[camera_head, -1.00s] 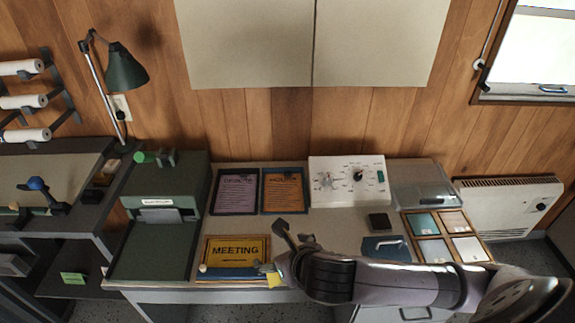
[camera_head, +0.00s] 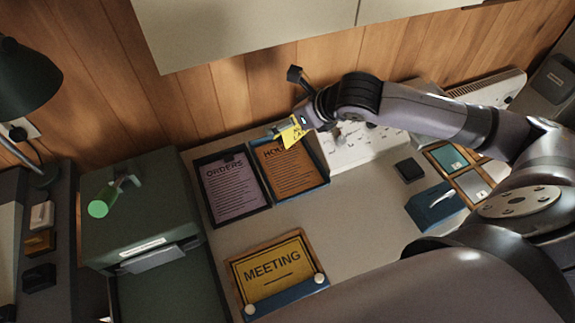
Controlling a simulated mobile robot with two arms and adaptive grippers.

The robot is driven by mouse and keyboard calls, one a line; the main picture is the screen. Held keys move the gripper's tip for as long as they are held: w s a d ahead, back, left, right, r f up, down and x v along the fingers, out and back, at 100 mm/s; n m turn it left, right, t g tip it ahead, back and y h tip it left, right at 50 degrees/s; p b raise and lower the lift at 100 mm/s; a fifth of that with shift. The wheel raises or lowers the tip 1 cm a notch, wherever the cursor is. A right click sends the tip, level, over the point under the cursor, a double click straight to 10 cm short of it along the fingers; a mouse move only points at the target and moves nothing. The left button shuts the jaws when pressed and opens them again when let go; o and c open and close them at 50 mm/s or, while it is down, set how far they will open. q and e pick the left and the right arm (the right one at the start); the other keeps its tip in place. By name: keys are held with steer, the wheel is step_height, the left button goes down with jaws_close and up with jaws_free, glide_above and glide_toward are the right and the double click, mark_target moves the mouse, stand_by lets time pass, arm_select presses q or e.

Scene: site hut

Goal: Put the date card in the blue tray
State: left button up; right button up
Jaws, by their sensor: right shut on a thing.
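A small yellow card (camera_head: 293,138), which I take for the date card, is in my right gripper (camera_head: 291,126). The gripper is shut on it, tilted, and holds it over the upper part of the orange HOURS sheet. That sheet lies in a shallow tray with a dark blue rim (camera_head: 303,194), the likeliest blue tray; part of the sheet's heading is hidden by the card. The height of the card above the tray is hard to tell. My left gripper is not in view.
A dark-rimmed tray (camera_head: 225,221) with the purple ORDERS sheet lies to the left. The MEETING board (camera_head: 268,262) with a blue lower strip lies in front. A white control panel (camera_head: 357,150) is close on the right, partly behind my arm. The bench middle is clear.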

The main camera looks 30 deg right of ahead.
step_height(320, 180, down, 15)
steer(key=shift+s+r, duration=0.15)
steer(key=shift+r, duration=0.05)
step_height(320, 180, down, 4)
steer(key=shift+f, duration=0.25)
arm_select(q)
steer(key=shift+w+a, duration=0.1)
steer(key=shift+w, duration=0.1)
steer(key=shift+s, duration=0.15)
arm_select(e)
steer(key=o, duration=0.8)
steer(key=shift+r, duration=0.1)
steer(key=v, duration=1.2)
